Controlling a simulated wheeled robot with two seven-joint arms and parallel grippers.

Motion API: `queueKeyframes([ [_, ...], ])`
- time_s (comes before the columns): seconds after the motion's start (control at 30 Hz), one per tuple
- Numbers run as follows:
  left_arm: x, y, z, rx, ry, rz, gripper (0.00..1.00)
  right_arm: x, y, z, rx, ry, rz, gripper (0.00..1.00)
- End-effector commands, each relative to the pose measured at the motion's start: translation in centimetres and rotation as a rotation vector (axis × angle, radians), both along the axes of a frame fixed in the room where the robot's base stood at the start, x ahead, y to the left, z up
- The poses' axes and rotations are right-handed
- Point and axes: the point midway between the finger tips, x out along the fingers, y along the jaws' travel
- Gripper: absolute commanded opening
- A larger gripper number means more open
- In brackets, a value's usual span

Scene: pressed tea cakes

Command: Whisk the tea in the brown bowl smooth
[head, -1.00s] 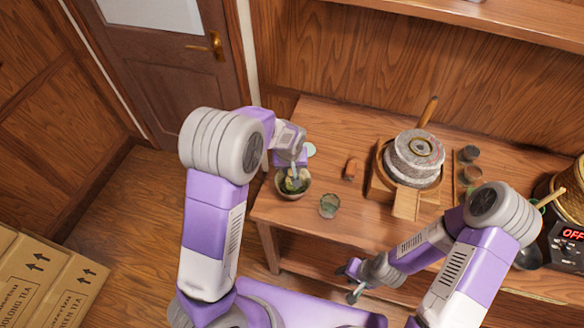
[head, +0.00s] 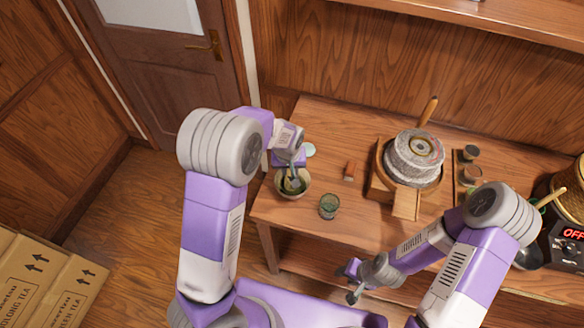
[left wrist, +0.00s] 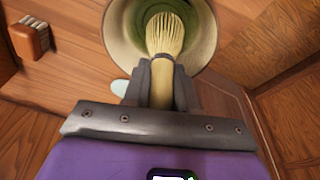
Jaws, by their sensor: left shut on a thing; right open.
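The bowl (head: 304,192) stands near the left end of the table, with green tea inside. In the left wrist view the bowl (left wrist: 116,36) looks brownish, and green tea (left wrist: 203,32) shows around the whisk. My left gripper (head: 292,178) is over the bowl. In the left wrist view the left gripper (left wrist: 161,80) is shut on the handle of a pale bamboo whisk (left wrist: 165,34), whose tines are down inside the bowl. How smooth the tea is cannot be told. My right gripper (head: 350,281) is open and empty in front of the table's front edge.
A glass with green contents (head: 328,207) stands right of the bowl. A small brown brush-like block (head: 349,171) lies behind it. A stone mill (head: 415,155) stands farther right. A pale disc (head: 309,150) lies behind the bowl.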

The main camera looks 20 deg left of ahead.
Motion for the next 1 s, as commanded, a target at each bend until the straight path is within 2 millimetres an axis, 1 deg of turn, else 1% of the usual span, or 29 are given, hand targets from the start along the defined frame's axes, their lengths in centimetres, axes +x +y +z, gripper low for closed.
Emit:
queueKeyframes([
  [0.03, 0.1, -0.4, 0.1, 0.0, -0.002, -0.003, 0.0, 0.0, 0.0, 0.0, 0.0, 0.0, 0.0, 0.43],
  [0.1, 0.1, -0.5, 0.0, 0.0, -0.002, -0.003, 0.0, 0.0, 0.0, 0.1, 0.0, 0.0, 0.0, 0.43],
  [0.47, 0.1, -0.5, 0.3, 0.0, -0.002, -0.002, 0.0, 0.0, 0.0, 0.3, 0.0, 0.0, 0.0, 0.43],
  [1.0, 0.9, -0.1, 4.5, 0.0, -0.001, -0.001, 0.0, 0.0, 0.0, 3.5, 0.0, 0.0, 0.0, 0.43],
])
